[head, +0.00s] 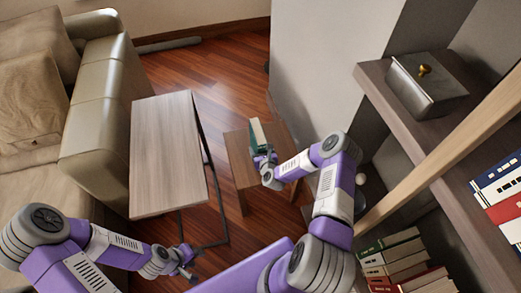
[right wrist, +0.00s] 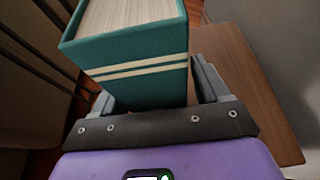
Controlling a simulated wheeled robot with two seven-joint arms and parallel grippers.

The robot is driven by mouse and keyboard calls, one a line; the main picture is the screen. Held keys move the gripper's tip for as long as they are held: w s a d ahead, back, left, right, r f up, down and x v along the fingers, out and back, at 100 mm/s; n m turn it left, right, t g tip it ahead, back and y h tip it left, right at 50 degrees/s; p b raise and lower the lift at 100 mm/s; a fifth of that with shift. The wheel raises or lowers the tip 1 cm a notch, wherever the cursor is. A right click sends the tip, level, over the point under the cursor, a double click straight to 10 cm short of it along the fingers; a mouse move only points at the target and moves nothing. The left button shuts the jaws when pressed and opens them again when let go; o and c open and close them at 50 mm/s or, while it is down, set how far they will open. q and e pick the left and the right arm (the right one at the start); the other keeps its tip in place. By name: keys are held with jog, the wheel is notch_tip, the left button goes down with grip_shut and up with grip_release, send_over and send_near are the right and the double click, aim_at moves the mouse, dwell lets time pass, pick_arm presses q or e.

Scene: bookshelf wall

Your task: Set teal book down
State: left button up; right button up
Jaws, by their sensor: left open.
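The teal book (head: 258,134) has cream pages and stands upright over the small brown side table (head: 239,172). In the right wrist view the book (right wrist: 140,75) shows two cream stripes on its spine and sits between the fingers of my right gripper (right wrist: 155,95). That gripper (head: 264,160) is shut on the book in the head view. The table top also shows behind it in the right wrist view (right wrist: 250,105). I cannot tell whether the book's hidden lower end touches the table top. My left gripper (head: 184,262) is open and empty, low near the grey-brown table's legs.
A longer grey-brown table (head: 168,155) stands left of the side table, with a beige sofa (head: 100,110) beyond it. At right, a wall shelf (head: 420,125) holds a metal box (head: 427,82) and books. Wood floor (head: 225,80) is free behind the tables.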

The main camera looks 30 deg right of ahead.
jog(key=shift+r, duration=0.1)
jog(key=shift+s+r, duration=0.15)
jog(key=shift+s, duration=0.1)
jog(key=p+v, duration=0.4)
jog(key=v, duration=0.7)
jog(key=s+a+f+n+g+y, duration=0.1)
jog(key=s+a+n+g+y, duration=0.2)
jog(key=a+n, duration=0.6)
jog(key=s+a+n+g+y, duration=0.35)
jog(key=a+n, duration=0.25)
jog(key=n, duration=0.4)
jog(key=s+a+r+n+g, duration=0.1)
jog(key=s+a+n+g, duration=0.1)
jog(key=s+n, duration=0.3)
jog(key=s+a+r+n+g, duration=0.1)
jog(key=s+n+g, duration=0.3)
jog(key=n, duration=0.8)
jog(key=shift+s+a+r+y, duration=0.2)
jog(key=shift+s+a+y, duration=0.15)
jog(key=shift+s+a, duration=0.75)
jog(key=shift+s+d, duration=0.15)
jog(key=shift+d, duration=0.05)
